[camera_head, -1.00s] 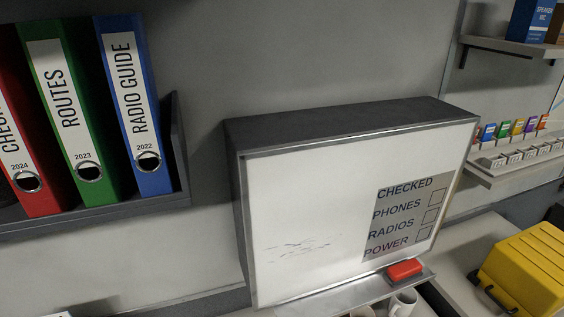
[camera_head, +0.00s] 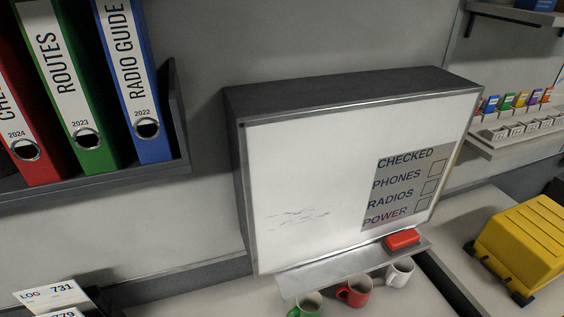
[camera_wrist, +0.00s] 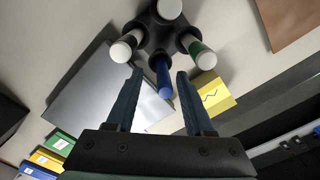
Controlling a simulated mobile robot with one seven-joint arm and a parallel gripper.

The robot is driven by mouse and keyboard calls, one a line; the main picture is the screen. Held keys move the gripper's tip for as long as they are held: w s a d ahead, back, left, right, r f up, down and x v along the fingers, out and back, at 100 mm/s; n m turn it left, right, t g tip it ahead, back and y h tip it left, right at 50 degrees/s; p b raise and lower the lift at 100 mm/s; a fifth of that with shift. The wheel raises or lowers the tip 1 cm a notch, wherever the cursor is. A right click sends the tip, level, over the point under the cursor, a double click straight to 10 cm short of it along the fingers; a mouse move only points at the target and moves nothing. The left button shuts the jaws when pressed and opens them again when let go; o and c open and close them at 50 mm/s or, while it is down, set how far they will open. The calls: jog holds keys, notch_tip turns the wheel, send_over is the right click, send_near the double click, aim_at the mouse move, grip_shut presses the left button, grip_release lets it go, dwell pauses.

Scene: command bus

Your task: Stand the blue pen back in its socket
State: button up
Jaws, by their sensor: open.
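In the wrist view the blue pen (camera_wrist: 162,72) shows between the two fingers of my gripper (camera_wrist: 160,74), with its rounded blue end towards me. The fingers are open, with a gap on each side of the pen. The pen is at the near side of a dark pen holder (camera_wrist: 155,36), among several white-ended pens (camera_wrist: 124,47). The pen's far end is hidden, so I cannot tell how deep it sits in its socket. Neither pen nor gripper shows in the head view.
A yellow note block (camera_wrist: 212,94) lies right of the fingers, and a grey shiny panel (camera_wrist: 95,92) left. The head view shows a whiteboard (camera_head: 310,180) with a red eraser (camera_head: 402,239), several mugs (camera_head: 354,291), binders (camera_head: 125,80) and a yellow case (camera_head: 525,240).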

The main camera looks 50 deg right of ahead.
notch_tip(320, 180, up, 12)
jog(key=shift+b, duration=0.35)
dwell(0.6)
